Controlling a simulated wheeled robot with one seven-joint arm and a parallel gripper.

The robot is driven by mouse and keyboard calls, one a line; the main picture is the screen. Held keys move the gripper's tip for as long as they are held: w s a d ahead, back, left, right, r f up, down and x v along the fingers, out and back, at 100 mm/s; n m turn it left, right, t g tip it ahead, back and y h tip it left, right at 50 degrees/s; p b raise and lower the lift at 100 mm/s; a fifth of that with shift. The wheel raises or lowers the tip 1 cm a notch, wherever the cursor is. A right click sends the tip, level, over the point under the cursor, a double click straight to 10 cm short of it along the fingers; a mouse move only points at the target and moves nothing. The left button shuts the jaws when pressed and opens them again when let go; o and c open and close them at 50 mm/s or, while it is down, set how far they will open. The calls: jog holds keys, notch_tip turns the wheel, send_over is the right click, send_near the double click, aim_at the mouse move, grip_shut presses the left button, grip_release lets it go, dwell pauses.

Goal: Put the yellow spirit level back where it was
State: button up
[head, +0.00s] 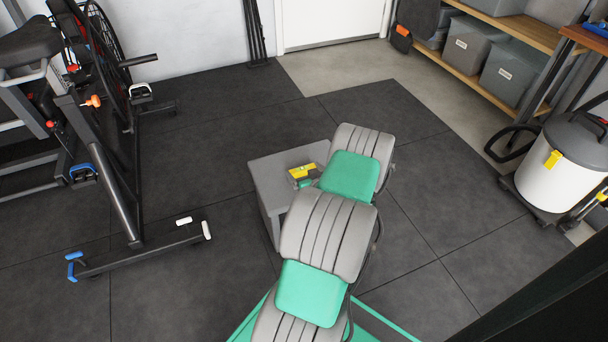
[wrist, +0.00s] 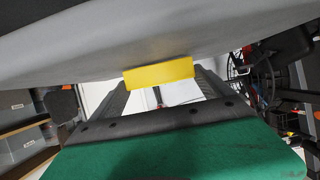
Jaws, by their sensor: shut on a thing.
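The yellow spirit level (head: 302,170) is at the top of a grey box (head: 267,172) on the floor. In the wrist view the level (wrist: 158,73) lies crosswise between the dark fingers of my gripper (wrist: 160,84), which is shut on it. A grey surface (wrist: 150,35) fills the top of the wrist view right beside the level. I cannot tell whether the level touches it. In the head view my arm hides the right part of the box and most of my gripper (head: 304,179).
An exercise bike (head: 110,130) stands at the left. A white canister vacuum (head: 560,165) and a shelf with grey bins (head: 513,70) are at the right. The dark floor mats (head: 220,110) around the grey box are mostly clear.

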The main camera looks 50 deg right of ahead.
jog(key=shift+f, duration=0.2)
jog(key=o, duration=1.3)
jog(key=shift+r, duration=0.15)
